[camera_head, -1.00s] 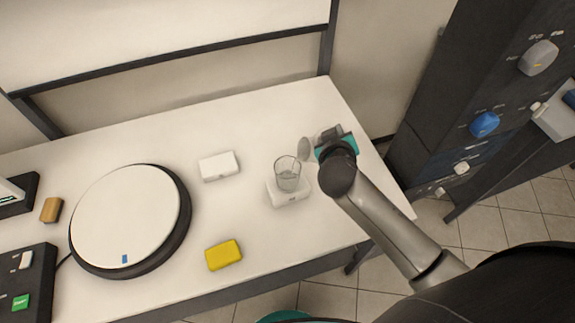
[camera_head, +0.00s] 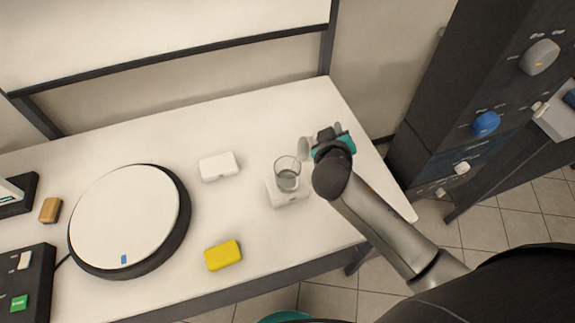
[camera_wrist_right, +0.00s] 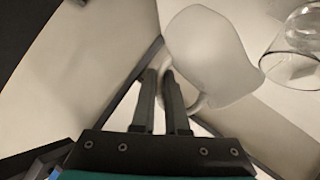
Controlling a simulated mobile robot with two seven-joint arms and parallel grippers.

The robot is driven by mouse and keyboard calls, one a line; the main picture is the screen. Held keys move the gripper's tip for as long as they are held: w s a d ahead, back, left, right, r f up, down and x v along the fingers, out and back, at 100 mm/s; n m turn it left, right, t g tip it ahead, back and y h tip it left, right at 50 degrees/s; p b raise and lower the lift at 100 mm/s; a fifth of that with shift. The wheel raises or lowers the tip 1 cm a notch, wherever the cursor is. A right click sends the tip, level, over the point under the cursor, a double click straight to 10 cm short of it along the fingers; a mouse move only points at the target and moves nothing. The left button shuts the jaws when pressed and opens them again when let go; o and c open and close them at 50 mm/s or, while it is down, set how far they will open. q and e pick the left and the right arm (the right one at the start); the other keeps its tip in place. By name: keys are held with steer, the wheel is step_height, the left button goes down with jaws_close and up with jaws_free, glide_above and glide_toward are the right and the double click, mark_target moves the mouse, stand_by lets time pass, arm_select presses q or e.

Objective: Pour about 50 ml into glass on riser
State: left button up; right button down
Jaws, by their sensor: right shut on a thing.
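A clear glass (camera_head: 287,176) stands upright on a small white riser (camera_head: 291,200) near the table's right end, with some liquid low inside. My right gripper (camera_head: 325,136) is just right of and behind the glass. It is shut on the handle of a pale jug (camera_head: 304,149), mostly hidden by the gripper and arm in the head view. In the right wrist view the jug (camera_wrist_right: 208,55) is tilted, its handle between the fingers (camera_wrist_right: 168,95). The glass (camera_wrist_right: 293,60) is close beside it there. No pouring stream can be made out. My left gripper is out of view.
A white block (camera_head: 218,167) lies left of the glass and a yellow block (camera_head: 223,256) in front. A round turntable (camera_head: 125,215) fills the table's left. A dark panel with knobs (camera_head: 485,124) stands right of the table.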

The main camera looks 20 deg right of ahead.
steer(key=shift+r, duration=0.1)
steer(key=shift+d, duration=0.2)
steer(key=d+f+m+y+p, duration=0.1)
steer(key=f+m+y+p, duration=0.1)
steer(key=f, duration=0.1)
steer(key=shift+d+g+y, duration=0.3)
steer(key=shift+d+g, duration=0.05)
steer(key=shift+g, duration=0.05)
steer(key=shift+w+f, duration=0.1)
steer(key=shift+f, duration=0.1)
steer(key=f+y, duration=0.1)
steer(key=d+f+m+y, duration=0.1)
steer(key=shift+d+f+p, duration=0.2)
steer(key=shift+f+p, duration=0.15)
steer(key=shift+p, duration=0.05)
steer(key=shift+d+f, duration=0.1)
